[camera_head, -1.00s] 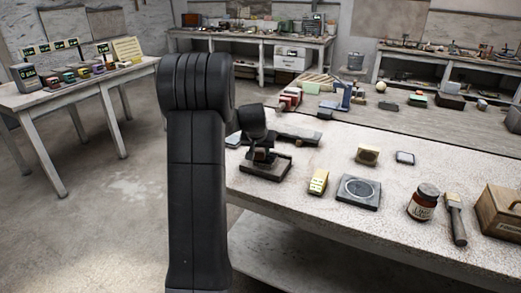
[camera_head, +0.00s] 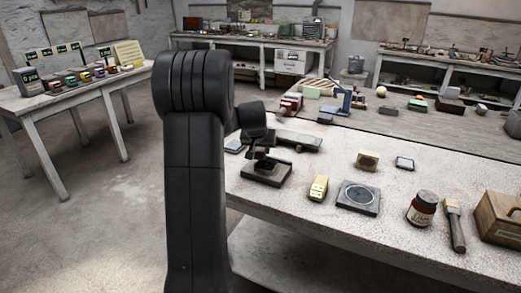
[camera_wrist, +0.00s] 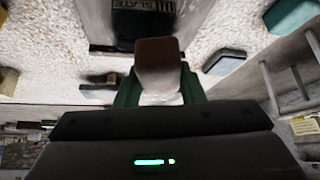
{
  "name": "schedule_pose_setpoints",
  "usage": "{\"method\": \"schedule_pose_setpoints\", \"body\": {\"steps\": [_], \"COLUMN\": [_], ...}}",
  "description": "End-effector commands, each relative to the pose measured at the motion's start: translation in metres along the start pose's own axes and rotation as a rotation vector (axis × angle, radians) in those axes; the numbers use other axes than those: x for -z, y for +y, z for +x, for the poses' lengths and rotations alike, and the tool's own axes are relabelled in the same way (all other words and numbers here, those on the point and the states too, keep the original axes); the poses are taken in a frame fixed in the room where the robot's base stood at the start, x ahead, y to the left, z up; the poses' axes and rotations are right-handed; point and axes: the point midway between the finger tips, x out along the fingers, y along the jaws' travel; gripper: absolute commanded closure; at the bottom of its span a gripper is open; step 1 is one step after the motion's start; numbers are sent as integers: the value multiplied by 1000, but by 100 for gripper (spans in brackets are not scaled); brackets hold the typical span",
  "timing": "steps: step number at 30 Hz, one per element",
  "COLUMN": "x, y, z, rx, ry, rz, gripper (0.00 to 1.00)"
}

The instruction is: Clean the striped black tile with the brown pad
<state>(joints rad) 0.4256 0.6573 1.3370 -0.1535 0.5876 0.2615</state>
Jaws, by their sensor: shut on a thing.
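My gripper (camera_wrist: 158,88), with green fingers, is shut on the brown pad (camera_wrist: 158,62) in the wrist view. The striped black tile (camera_wrist: 102,25) is at the top of the wrist view, with a SLATE label and pale stripes partly hidden behind the pad. In the head view the tile (camera_head: 262,181) lies on the speckled table, left of the middle, and my gripper (camera_head: 264,161) is low over it. I cannot tell whether the pad touches the tile. The pad's underside is hidden.
Right of the tile are a yellow-labelled block (camera_head: 318,188) and a slab with a ring (camera_head: 358,197). A jar (camera_head: 422,208), a brush (camera_head: 454,226) and a wooden box (camera_head: 500,216) stand farther right. A dark flat piece (camera_head: 297,141) lies behind.

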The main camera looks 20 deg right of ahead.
Motion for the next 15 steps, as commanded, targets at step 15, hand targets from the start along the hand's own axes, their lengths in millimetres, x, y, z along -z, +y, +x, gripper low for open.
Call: {"method": "schedule_pose_setpoints", "body": {"steps": [15], "x": [21], "y": [0], "z": [-32], "rx": [0], "ry": [2], "rz": [0], "gripper": [90]}}
